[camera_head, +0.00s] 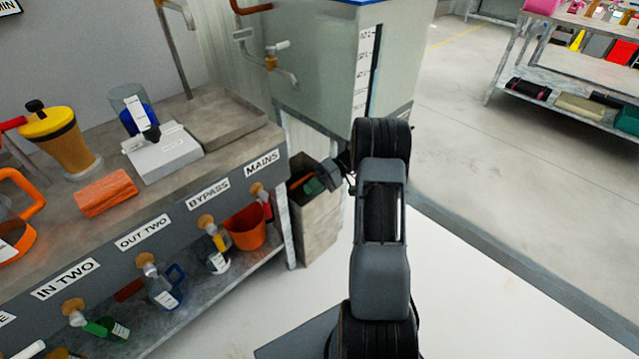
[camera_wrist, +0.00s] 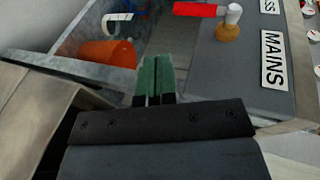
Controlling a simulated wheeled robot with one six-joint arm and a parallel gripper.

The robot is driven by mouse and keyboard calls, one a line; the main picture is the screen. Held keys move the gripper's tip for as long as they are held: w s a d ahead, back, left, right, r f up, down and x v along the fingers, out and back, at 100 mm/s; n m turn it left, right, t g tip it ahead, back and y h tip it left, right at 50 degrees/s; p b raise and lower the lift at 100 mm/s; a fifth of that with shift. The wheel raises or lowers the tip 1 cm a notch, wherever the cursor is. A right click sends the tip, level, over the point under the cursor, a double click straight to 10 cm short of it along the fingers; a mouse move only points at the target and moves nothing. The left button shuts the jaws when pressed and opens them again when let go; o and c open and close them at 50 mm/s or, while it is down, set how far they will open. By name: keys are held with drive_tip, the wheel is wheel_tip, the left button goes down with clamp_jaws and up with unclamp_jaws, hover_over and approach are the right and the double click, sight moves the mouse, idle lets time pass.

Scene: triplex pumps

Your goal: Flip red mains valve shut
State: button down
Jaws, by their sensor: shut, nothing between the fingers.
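The red mains valve handle (camera_wrist: 199,10) shows at the top of the wrist view, joined to a white valve body (camera_wrist: 234,13) on a brass fitting (camera_wrist: 228,32). It lies beside the MAINS label (camera_wrist: 273,60) on the grey panel. In the head view the red handle (camera_head: 268,209) hangs small below the MAINS label (camera_head: 261,164). My gripper (camera_wrist: 156,62) has its green fingers together, with nothing between them. It is apart from the handle, below and left of it in the wrist view. In the head view my gripper (camera_head: 314,186) is right of the valve.
An orange bucket (camera_head: 246,228) stands on the lower shelf under the valve. A bin (camera_head: 319,230) stands below my gripper, right of the bench. A tank (camera_head: 318,70) rises behind. Valves labelled BYPASS (camera_head: 208,195) and OUT TWO (camera_head: 143,233) continue to the left. Open floor lies right.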

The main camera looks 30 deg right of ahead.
drive_tip(key=shift+w+d, duration=0.15)
drive_tip(key=shift+d, duration=1.35)
drive_tip(key=s+a+r+t+h+p, duration=0.1)
drive_tip(key=s+a+r+h+p, duration=0.3)
drive_tip(key=r+p, duration=0.5)
drive_tip(key=s+a+r+m+t+h+p, duration=0.1)
drive_tip(key=s+a+r+h+p, duration=0.4)
drive_tip(key=r, duration=1.3)
drive_tip(key=s+a+r+t+h+p, duration=0.2)
drive_tip(key=s+a+r+h+p, duration=0.2)
drive_tip(key=s+r+p, duration=0.5)
wheel_tip(320, 180, up, 5)
drive_tip(key=h+p, duration=0.1)
drive_tip(key=p, duration=0.3)
drive_tip(key=shift+a+m+t, duration=0.3)
drive_tip(key=shift+a, duration=0.1)
drive_tip(key=shift+a+f, duration=0.1)
